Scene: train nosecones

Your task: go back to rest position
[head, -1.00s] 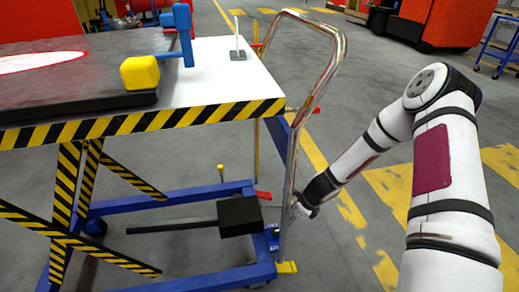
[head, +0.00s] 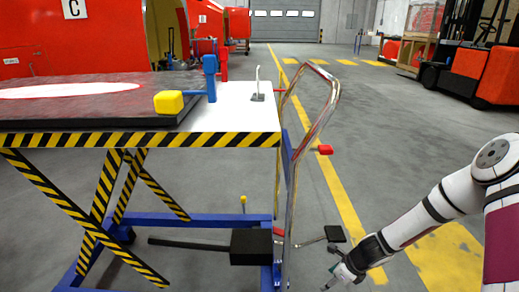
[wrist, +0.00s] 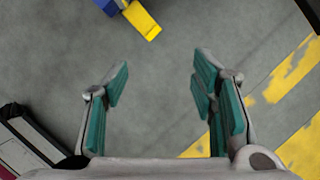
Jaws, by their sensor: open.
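My gripper (head: 336,277) hangs low over the floor at the bottom right of the head view, to the right of the lift table's handle (head: 318,110). In the wrist view my gripper (wrist: 162,82) has its teal-padded fingers wide apart, with only grey floor between them. It is open and empty. My white arm comes in from the right edge of the head view.
A lift table (head: 235,139) with striped edges stands at left. A black block (head: 251,246) and a black pedal (head: 335,233) are near its base. A yellow foot (wrist: 141,20) shows in the wrist view. A forklift (head: 480,65) stands far right. The aisle between is clear.

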